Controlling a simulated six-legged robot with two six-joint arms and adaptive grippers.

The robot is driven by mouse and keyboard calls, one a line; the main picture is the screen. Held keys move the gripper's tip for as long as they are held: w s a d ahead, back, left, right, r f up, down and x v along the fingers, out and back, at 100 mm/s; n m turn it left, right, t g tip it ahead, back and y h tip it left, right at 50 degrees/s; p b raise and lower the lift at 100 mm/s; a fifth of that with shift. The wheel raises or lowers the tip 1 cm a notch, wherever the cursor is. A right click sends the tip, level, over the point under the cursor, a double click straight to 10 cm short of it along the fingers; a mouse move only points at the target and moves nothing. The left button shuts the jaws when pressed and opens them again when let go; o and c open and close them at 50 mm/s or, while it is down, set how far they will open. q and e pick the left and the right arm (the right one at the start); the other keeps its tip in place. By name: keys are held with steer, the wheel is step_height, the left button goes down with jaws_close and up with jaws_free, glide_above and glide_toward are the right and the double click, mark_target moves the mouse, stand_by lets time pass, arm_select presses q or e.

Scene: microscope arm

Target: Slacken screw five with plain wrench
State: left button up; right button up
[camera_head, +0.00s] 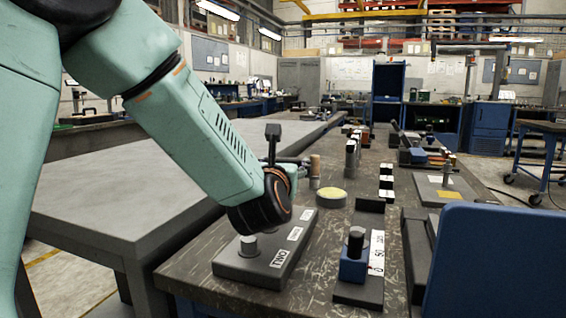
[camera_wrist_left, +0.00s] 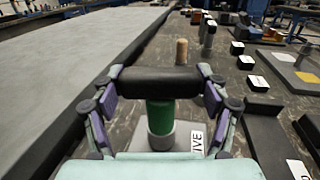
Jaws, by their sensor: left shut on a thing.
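A long grey plate (camera_head: 230,262) with labels along its right side lies on the workbench. It holds at least one short upright metal screw (camera_head: 249,246). In the left wrist view a label (camera_wrist_left: 197,141) on the plate ends in "IVE". Above it, my left gripper (camera_wrist_left: 160,92) is shut on a black crossbar (camera_wrist_left: 160,78), apparently the plain wrench's handle. A green upright shaft (camera_wrist_left: 160,116) shows below the bar, with a pale metal collar at its foot near the plate. Whether it sits on screw five I cannot tell.
To the right is a dark stand (camera_head: 371,291) with a blue block (camera_head: 353,262). Several small black blocks lie farther back. A wide grey table (camera_head: 110,205) at left is clear.

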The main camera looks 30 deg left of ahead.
arm_select(q)
steer(key=shift+r, duration=0.1)
steer(key=shift+w+d+r+n+g+y, duration=0.1)
steer(key=shift+n+g+y, duration=0.7)
steer(key=shift+y, duration=0.4)
steer(key=shift+n+g+y+p, duration=0.6)
steer(key=shift+n+y, duration=0.3)
steer(key=shift+y, duration=0.1)
steer(key=shift+n+g+y, duration=0.4)
steer(key=shift+y, duration=0.1)
steer(key=shift+m+t+h+b, duration=0.4)
steer(key=shift+h+b, duration=0.1)
steer(key=shift+b, duration=0.1)
steer(key=shift+r+p, duration=1.25)
steer(key=shift+r, duration=1.7)
